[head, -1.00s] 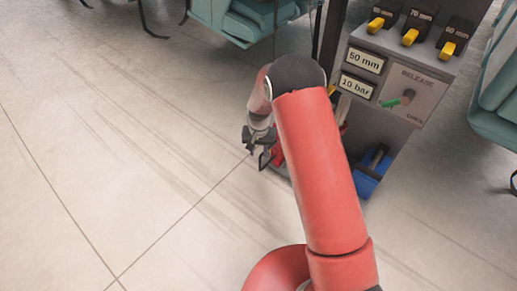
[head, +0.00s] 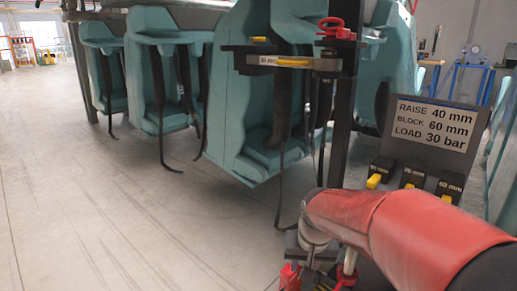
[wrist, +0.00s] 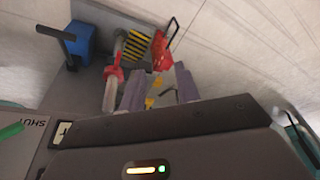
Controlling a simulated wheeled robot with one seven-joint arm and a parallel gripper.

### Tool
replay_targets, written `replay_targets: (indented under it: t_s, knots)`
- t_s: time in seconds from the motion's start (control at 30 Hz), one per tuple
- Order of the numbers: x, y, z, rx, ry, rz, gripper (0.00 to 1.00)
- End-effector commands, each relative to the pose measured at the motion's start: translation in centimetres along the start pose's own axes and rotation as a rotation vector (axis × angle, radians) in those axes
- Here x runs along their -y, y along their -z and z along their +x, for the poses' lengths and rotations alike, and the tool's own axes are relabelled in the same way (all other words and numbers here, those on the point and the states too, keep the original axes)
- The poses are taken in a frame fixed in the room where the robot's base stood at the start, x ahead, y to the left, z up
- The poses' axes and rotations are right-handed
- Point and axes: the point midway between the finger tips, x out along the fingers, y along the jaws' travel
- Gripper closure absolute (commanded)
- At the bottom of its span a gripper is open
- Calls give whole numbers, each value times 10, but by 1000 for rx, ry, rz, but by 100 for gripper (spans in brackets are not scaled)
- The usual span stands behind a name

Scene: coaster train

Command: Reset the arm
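My red arm (head: 400,228) reaches in from the lower right of the head view, with my gripper partly visible at the bottom edge (head: 312,268). In the wrist view, my gripper's two grey fingers (wrist: 158,90) stand apart with a gap between them. I see nothing clearly held between them. Beyond the fingers is red equipment (wrist: 116,72) beside a yellow-and-black striped patch (wrist: 137,46). A blue unit (wrist: 88,40) with a black handle lies to the left.
A sign (head: 436,124) reads raise 40 mm, block 60 mm, load 30 bar. Black blocks with yellow handles (head: 412,178) stand below it. Teal train seats (head: 250,110) hang behind a dark post (head: 340,110). Floor at left is clear.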

Motion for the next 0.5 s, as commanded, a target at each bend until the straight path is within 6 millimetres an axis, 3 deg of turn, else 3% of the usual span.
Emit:
replay_targets:
  t_s: [0.03,0.2,0.33,0.5]
  knots:
    - [-6,-13,-26,-31,1,-3,68]
    - [-26,-63,-82,-105,-5,-27,68]
    - [-37,-103,-110,-159,-16,-44,68]
    - [-47,-141,-126,-208,-31,-61,68]
